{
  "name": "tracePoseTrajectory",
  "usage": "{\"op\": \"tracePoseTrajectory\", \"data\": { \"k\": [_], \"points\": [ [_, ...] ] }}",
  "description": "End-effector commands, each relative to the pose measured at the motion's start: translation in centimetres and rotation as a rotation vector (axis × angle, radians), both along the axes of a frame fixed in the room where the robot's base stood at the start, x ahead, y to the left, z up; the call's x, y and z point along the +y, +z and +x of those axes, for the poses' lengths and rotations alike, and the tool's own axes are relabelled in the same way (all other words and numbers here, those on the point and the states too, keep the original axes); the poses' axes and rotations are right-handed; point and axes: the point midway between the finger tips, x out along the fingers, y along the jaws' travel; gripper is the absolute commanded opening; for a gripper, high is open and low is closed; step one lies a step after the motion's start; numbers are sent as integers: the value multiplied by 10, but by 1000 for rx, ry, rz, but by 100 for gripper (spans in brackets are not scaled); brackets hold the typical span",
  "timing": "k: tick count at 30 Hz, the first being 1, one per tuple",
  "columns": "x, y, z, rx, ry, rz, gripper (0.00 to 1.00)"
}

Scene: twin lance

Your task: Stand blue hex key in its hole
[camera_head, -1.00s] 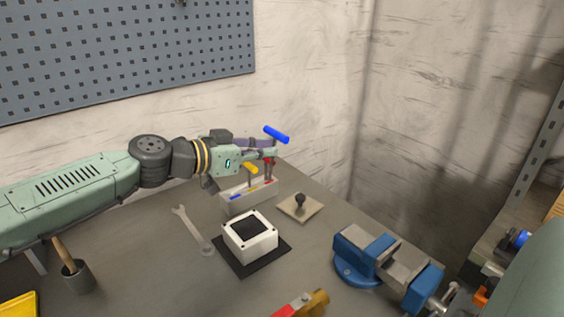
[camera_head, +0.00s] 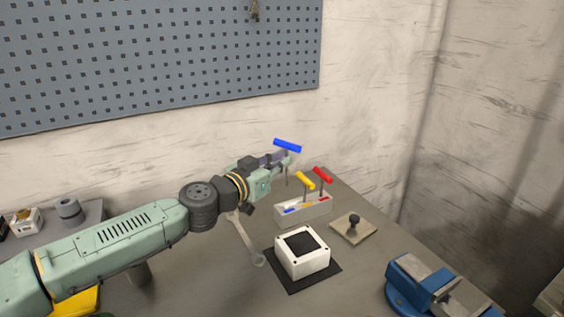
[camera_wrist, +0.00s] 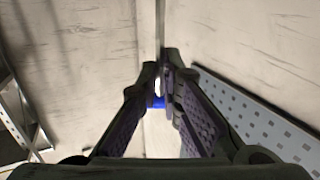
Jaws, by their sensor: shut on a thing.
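The blue hex key (camera_head: 287,145) has a blue bar handle on top and a thin shaft that shows below my gripper. My gripper (camera_head: 287,160) is shut on it just under the handle and holds it up, roughly upright. In the wrist view the blue handle (camera_wrist: 158,102) shows between the fingertips (camera_wrist: 160,85), partly hidden. The grey holder block (camera_head: 305,211) stands on the bench below and to the right, with a blue mark (camera_head: 291,211) at its left end. The hole itself is too small to make out.
A yellow-handled key (camera_head: 306,180) and a red-handled key (camera_head: 322,174) stand in the block. A white box (camera_head: 302,254) on a black mat, a plate with a black knob (camera_head: 353,226), a wrench (camera_head: 246,240) and a blue vise (camera_head: 425,283) are around it.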

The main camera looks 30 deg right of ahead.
Motion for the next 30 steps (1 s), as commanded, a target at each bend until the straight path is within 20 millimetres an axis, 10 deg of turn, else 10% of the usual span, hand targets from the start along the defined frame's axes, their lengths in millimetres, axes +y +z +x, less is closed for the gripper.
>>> {"op": "tracePoseTrajectory", "data": {
  "k": [15,30],
  "points": [
    [-1,-49,0,2,-1,-1,0],
    [-1,-57,0,0,-1,1,0]
  ]
}}
